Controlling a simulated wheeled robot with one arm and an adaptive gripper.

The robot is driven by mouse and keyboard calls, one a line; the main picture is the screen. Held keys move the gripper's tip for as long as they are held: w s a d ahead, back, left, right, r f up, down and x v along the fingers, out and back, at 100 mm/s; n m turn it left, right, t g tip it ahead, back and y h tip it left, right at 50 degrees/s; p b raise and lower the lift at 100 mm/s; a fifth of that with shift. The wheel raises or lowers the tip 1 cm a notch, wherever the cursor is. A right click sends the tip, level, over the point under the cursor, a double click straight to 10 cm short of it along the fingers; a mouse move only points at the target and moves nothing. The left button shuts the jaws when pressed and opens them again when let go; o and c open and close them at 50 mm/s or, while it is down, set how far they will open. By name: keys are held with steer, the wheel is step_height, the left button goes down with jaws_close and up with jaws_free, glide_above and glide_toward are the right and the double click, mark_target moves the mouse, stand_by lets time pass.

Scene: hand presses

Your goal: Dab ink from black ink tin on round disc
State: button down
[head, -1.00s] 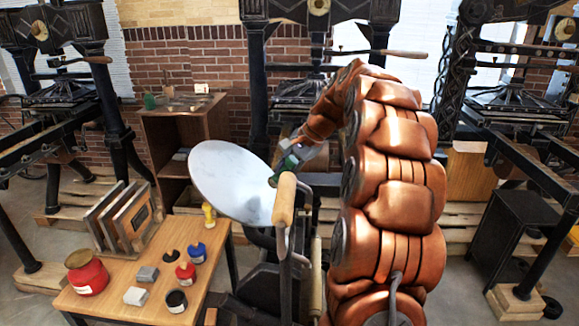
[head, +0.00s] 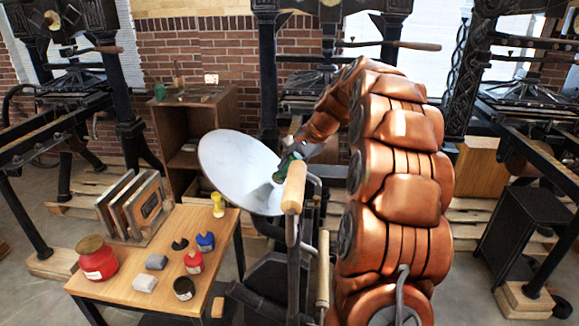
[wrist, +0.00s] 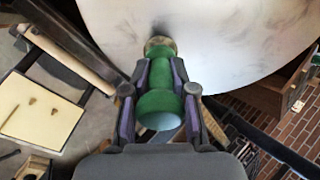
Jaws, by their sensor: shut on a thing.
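The round disc (head: 235,165) is a large pale tilted plate on the press. It fills the top of the wrist view (wrist: 240,45), with dark grey smudges on its face. My gripper (wrist: 160,75) is shut on a green-handled dabber (wrist: 160,105). The dabber's far end is at the disc's face beside a dark smudge; I cannot tell whether it touches. In the head view my gripper (head: 285,165) is at the disc's right side, with the dabber partly hidden. The black ink tin (head: 184,288) stands near the right front of the wooden table.
A wooden-handled lever (head: 295,187) stands close to my gripper.

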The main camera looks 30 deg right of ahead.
mark_target(299, 156)
steer(key=shift+w+a+f, duration=0.15)
steer(key=shift+a+f, duration=0.1)
steer(key=shift+f, duration=0.25)
stand_by(1.2)
steer(key=shift+r, duration=0.1)
steer(key=shift+p+v, duration=0.35)
steer(key=shift+v, duration=0.5)
steer(key=shift+d+p+v, duration=0.2)
steer(key=shift+p+v, duration=0.1)
steer(key=shift+v, duration=0.7)
steer(key=shift+d+p+v, duration=0.2)
steer(key=shift+p+v, duration=0.1)
steer(key=shift+v, duration=0.75)
steer(key=shift+w, duration=0.1)
